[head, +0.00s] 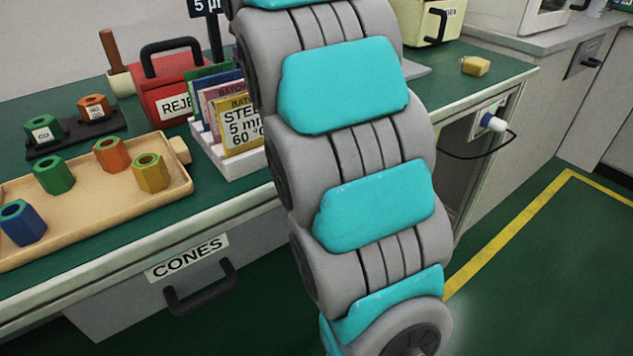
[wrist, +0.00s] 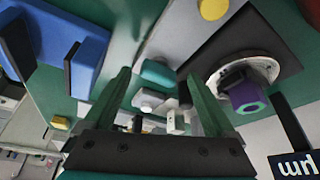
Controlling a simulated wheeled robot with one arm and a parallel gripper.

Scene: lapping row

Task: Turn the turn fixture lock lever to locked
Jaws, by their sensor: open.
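My gripper (wrist: 157,76) shows in the wrist view with its two dark green fingers apart and nothing clearly held between them. A round pale metal fixture (wrist: 270,66) on a dark square plate is to the right of the fingers, apart from them. A purple hexagonal part (wrist: 246,96) with a green end sits in the fixture, with a dark block against it. I cannot make out which part is the lock lever or how it is turned. In the head view my arm covers the middle of the bench, and neither my gripper nor the fixture shows.
In the head view, a wooden tray (head: 95,229) with several hexagonal parts, a red box (head: 163,92) and a card rack (head: 240,165) stand on the bench. A yellow block (head: 475,66) lies at the right. The wrist view shows a dark sign (wrist: 295,165) beside the fixture.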

